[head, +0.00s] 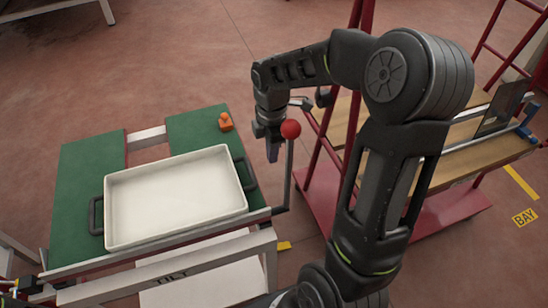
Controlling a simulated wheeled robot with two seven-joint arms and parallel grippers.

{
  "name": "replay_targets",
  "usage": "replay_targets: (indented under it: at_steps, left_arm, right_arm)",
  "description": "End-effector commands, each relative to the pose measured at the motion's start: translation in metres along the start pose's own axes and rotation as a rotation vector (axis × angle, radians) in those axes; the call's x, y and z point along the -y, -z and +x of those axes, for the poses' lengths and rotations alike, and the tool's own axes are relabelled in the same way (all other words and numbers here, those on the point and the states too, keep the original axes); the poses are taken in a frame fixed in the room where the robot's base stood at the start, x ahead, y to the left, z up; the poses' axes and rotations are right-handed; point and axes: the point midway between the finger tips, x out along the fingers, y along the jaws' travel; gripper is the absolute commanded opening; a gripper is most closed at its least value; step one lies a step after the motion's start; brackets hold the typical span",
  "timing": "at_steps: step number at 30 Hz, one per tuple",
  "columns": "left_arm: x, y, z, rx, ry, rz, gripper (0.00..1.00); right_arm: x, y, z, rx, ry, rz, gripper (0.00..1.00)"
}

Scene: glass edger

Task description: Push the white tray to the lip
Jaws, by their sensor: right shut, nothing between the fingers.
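The white tray (176,238) is rectangular and empty, with a black handle at its left and right ends. It lies on the green table top (82,165), its near side close to the metal lip (190,238) along the front edge; I cannot tell if they touch. My right gripper (273,155) is shut and empty, pointing down beyond the table's right edge, beside a red ball knob (291,129) on an upright rod. Whether it touches the knob is unclear. My left gripper does not show.
An orange object (225,121) sits on the green top behind the tray. The front beam is marked TILT (170,278). A red-framed rack with wooden shelves (460,157) stands at the right, behind my right arm. Open floor lies behind the table.

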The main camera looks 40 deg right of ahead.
Motion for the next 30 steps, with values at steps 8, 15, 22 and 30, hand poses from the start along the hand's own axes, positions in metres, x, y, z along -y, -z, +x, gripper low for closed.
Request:
replay_targets:
  at_steps: [8,15,22,30]
  left_arm:
    - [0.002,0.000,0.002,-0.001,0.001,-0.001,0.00]
    - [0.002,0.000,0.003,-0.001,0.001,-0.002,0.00]
    - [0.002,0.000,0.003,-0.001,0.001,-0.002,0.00]
    - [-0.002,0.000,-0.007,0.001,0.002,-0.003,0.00]
  right_arm:
    - [-0.001,0.001,-0.051,-0.001,-0.004,0.000,0.00]
    - [0.000,0.000,-0.074,-0.001,-0.001,0.000,0.00]
    - [0.000,0.001,-0.075,-0.001,0.000,0.000,0.00]
    - [0.000,0.000,-0.086,-0.001,0.000,0.000,0.00]
